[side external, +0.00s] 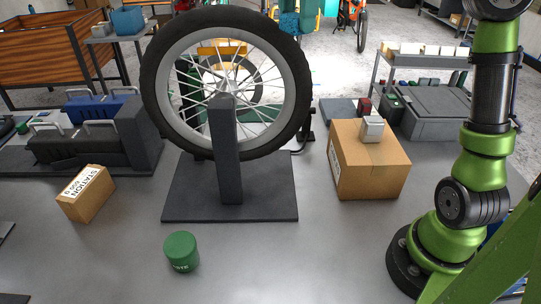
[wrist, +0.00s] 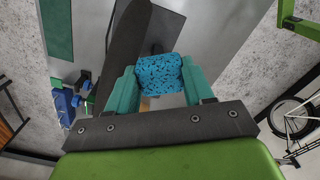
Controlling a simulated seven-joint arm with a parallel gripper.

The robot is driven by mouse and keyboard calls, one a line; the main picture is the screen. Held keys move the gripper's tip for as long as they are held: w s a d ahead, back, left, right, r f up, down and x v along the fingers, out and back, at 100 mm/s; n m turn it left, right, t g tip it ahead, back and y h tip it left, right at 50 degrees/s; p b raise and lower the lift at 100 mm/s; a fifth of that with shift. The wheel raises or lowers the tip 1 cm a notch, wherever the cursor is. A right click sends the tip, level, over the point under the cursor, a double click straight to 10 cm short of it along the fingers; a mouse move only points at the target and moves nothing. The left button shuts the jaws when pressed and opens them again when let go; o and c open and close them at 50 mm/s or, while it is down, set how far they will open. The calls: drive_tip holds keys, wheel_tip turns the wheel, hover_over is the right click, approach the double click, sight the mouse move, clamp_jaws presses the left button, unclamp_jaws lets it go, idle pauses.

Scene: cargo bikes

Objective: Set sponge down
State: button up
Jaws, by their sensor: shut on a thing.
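The sponge (wrist: 160,72) is a blue speckled block. In the wrist view it sits between the two teal fingers of my gripper (wrist: 161,82), which is shut on it. In the side view the sponge (side external: 289,23) shows near the top edge, at the upper right of the wheel's tyre, with part of my gripper (side external: 303,15) beside it. The sponge appears to be held up in the air, clear of the bench. The surface below it is mostly hidden by the gripper and sponge.
A spoked wheel (side external: 154,82) stands upright in a dark stand (side external: 230,207) mid-bench. A cardboard box (side external: 371,174) with a small grey block (side external: 372,129) on top is at right. A green tin (side external: 181,252) and a small carton (side external: 86,194) are at front left. The front centre-right bench is bare.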

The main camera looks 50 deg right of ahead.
drive_tip(key=shift+m, duration=0.6)
drive_tip(key=d, duration=0.3)
drive_tip(key=w+d, duration=0.1)
drive_tip(key=shift+d+r, duration=0.2)
drive_tip(key=shift+r, duration=0.1)
drive_tip(key=w+d+f+m, duration=0.2)
drive_tip(key=d+f, duration=1.1)
drive_tip(key=d, duration=0.5)
drive_tip(key=s+d+f+m, duration=0.1)
drive_tip(key=s+d+f, duration=0.3)
drive_tip(key=f, duration=0.4)
drive_tip(key=s+d+f+m, duration=0.1)
drive_tip(key=s+d+f, duration=0.3)
drive_tip(key=d+f, duration=0.2)
drive_tip(key=s+d+f, duration=0.4)
drive_tip(key=d+f, duration=0.1)
drive_tip(key=f, duration=0.4)
drive_tip(key=shift+s+f+m, duration=0.25)
drive_tip(key=shift+f+m, duration=0.05)
drive_tip(key=shift+m, duration=0.1)
drive_tip(key=shift+f, duration=2.2)
drive_tip(key=shift+f, duration=0.1)
